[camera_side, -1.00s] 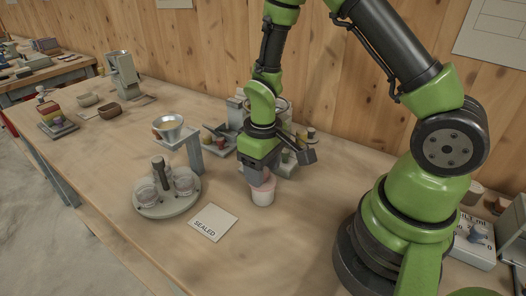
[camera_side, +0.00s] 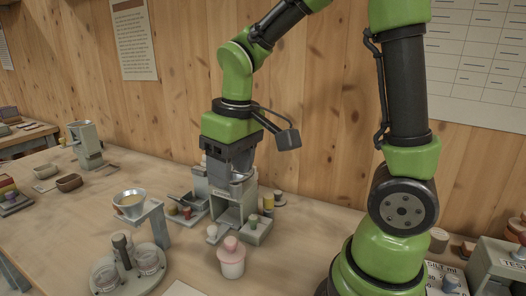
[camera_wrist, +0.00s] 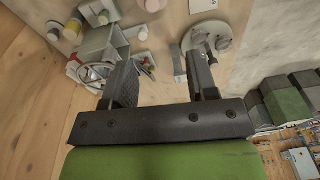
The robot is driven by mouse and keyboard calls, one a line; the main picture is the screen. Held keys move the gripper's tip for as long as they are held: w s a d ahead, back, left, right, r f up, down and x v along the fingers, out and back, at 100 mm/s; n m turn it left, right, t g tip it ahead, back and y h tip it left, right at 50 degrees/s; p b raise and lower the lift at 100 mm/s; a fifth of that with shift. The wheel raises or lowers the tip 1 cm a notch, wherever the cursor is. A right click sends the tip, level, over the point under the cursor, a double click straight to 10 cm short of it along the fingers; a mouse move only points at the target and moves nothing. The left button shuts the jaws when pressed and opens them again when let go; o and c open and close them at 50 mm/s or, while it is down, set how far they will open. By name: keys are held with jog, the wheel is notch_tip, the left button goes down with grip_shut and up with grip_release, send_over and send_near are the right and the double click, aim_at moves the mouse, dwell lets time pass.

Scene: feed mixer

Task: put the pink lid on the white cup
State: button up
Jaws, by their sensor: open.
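The white cup (camera_side: 231,267) stands upright on the table at lower centre in the side view. The pink lid (camera_side: 231,246), with a knob on top, sits on its mouth and looks about level. At the top edge of the wrist view a small pink and white thing looks like the same lid (camera_wrist: 152,5) and cup, partly cut off. My gripper (camera_side: 230,172) is raised well above and behind the cup, apart from it. In the wrist view its two fingers (camera_wrist: 161,62) are spread with nothing between them.
A grey stand (camera_side: 228,205) with small parts is behind the cup, below my gripper. A metal funnel (camera_side: 131,203) on a holder and a round carousel (camera_side: 103,274) with clear cups are at left. A white card (camera_side: 182,289) lies in front. Boxes (camera_side: 497,268) stand at right.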

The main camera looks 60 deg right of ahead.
jog(key=s+a+r+m+t+y, duration=0.1)
jog(key=s+a+r+m+t, duration=0.2)
jog(key=s, duration=0.7)
notch_tip(320, 180, up, 5)
jog(key=t, duration=0.2)
jog(key=shift+s+t+y, duration=0.25)
jog(key=shift+t+y, duration=0.05)
jog(key=shift+t, duration=0.1)
jog(key=shift+f, duration=0.1)
